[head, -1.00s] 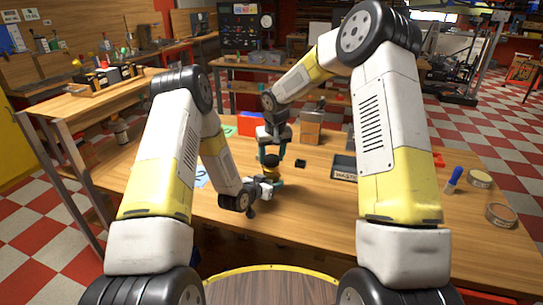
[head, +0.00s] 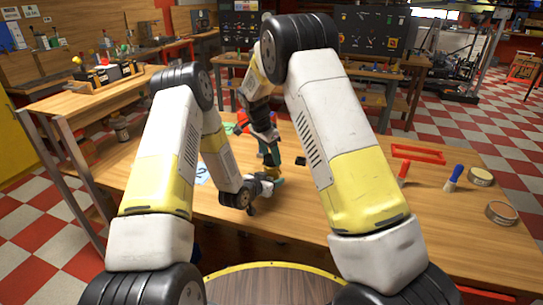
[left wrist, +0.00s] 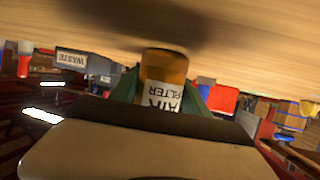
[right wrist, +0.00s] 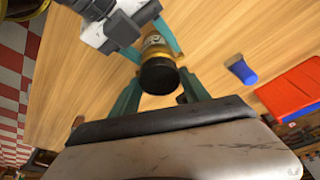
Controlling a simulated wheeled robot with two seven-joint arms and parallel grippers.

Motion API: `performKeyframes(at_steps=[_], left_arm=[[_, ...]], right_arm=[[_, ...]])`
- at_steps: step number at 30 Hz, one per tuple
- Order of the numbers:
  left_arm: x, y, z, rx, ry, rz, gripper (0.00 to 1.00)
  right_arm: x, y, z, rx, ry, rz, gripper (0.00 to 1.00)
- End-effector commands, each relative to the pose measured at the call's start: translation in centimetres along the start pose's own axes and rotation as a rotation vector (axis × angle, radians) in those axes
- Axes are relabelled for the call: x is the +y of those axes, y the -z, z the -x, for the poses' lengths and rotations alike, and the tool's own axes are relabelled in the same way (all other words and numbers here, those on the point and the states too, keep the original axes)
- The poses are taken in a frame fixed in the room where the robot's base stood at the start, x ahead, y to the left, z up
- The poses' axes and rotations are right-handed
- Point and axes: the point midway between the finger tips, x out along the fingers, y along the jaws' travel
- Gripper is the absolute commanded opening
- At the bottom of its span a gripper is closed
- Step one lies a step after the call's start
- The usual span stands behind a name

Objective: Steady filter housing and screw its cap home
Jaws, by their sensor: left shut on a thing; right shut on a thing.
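The air filter housing (left wrist: 160,92) is an amber cylinder with a white lettered label. It also shows in the head view (head: 272,172), small and partly hidden on the workbench. My left gripper (head: 274,183) is shut on the housing from the side, low down. Its teal fingers flank the housing in the left wrist view. The cap (right wrist: 158,76) is black and round, on the housing's upper end. My right gripper (right wrist: 157,92) is shut on the cap from above, with one teal finger on each side. The thread between cap and housing cannot be seen.
A red frame (head: 418,153), a red-handled tool (head: 403,172), a blue-handled tool (head: 453,178) and round tins (head: 500,213) lie at the right of the workbench. A red bin (right wrist: 292,88) and a blue piece (right wrist: 241,70) show in the right wrist view. The front of the bench is clear.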

Motion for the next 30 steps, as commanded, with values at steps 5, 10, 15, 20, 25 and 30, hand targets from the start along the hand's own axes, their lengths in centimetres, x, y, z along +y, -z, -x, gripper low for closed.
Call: performKeyframes(at_steps=[5, 10, 15, 20, 25, 30], left_arm=[[-0.01, 0.07, -0.02, 0.002, 0.0, -0.002, 0.0], [0.01, 0.07, -0.02, 0.002, 0.0, -0.002, 0.0], [0.03, 0.07, -0.02, 0.002, -0.001, -0.002, 0.0], [0.04, 0.06, -0.01, 0.001, -0.001, -0.001, 0.0], [0.02, 0.06, -0.01, 0.001, 0.0, -0.001, 0.0], [0.01, 0.06, -0.01, 0.001, 0.0, -0.001, 0.0]], right_arm=[[-0.42, 0.15, -0.22, 0.005, -0.146, -0.527, 0.14], [-0.52, 0.42, -0.31, 0.002, -0.281, -1.019, 0.14], [-0.48, 0.58, -0.37, -0.001, -0.409, -1.474, 0.14], [-0.35, 0.64, -0.43, 0.002, -0.508, -1.824, 0.14], [-0.38, 0.64, -0.36, 0.0, -0.56, -2.009, 0.14], [-0.41, 0.66, -0.33, -0.002, -0.563, -2.025, 0.14]])
